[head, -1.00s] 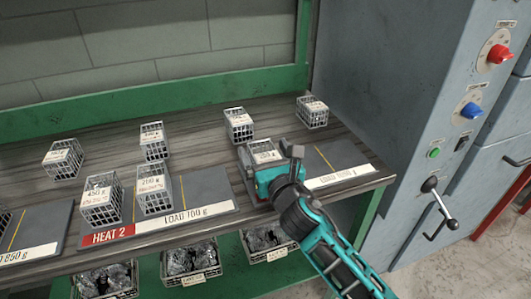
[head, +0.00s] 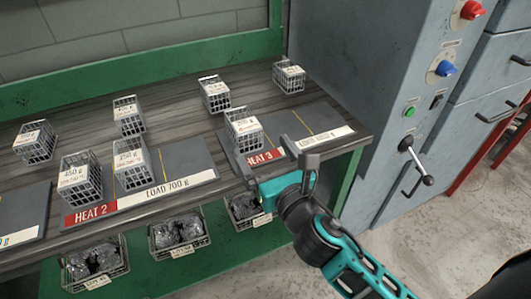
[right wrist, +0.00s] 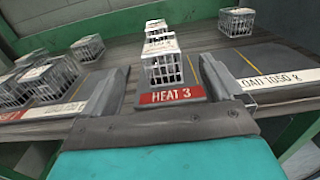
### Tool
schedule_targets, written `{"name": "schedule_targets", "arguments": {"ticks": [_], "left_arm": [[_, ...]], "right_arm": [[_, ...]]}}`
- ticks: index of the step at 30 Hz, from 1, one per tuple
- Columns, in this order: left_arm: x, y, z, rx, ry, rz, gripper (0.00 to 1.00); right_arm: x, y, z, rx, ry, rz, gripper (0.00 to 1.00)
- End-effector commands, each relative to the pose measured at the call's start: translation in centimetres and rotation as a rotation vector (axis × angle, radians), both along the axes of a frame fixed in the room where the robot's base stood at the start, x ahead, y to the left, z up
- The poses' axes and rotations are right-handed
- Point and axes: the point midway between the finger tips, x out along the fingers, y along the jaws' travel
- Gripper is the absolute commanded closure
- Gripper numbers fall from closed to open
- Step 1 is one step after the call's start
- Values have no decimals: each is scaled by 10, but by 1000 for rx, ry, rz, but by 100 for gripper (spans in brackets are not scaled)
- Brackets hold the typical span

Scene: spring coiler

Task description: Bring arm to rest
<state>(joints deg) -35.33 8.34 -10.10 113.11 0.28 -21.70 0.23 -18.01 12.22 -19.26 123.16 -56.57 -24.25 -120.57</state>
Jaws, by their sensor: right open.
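My right gripper (head: 283,170) is open and empty in front of the bench edge, at the red HEAT 3 label (head: 266,156). In the right wrist view its two fingers (right wrist: 165,92) stand apart, with a wire basket (right wrist: 162,66) beyond and between them. That basket (head: 243,129) stands upright on the HEAT 3 mat (head: 285,122), apart from the fingers. My left gripper is not in view.
Two baskets (head: 80,180) (head: 132,164) stand on the HEAT 2 mat (head: 180,157). Several more stand along the back of the bench (head: 165,103). Filled bins (head: 180,232) sit on the green lower shelf. A grey cabinet (head: 350,60) with a lever (head: 417,160) stands right.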

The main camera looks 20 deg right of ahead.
Motion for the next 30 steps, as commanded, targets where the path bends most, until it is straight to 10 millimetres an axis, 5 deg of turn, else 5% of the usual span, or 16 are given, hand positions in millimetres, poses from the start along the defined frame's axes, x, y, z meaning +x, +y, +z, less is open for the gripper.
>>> {"name": "schedule_targets", "arguments": {"ticks": [17, 23, 30], "left_arm": [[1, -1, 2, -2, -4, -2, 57], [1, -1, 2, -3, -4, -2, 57], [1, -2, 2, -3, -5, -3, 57]], "right_arm": [[-1, -4, -2, 46, 15, -16, 7], [-13, -30, -19, 456, 129, -162, 7], [-47, -62, -59, 1175, 283, -489, 7]]}}
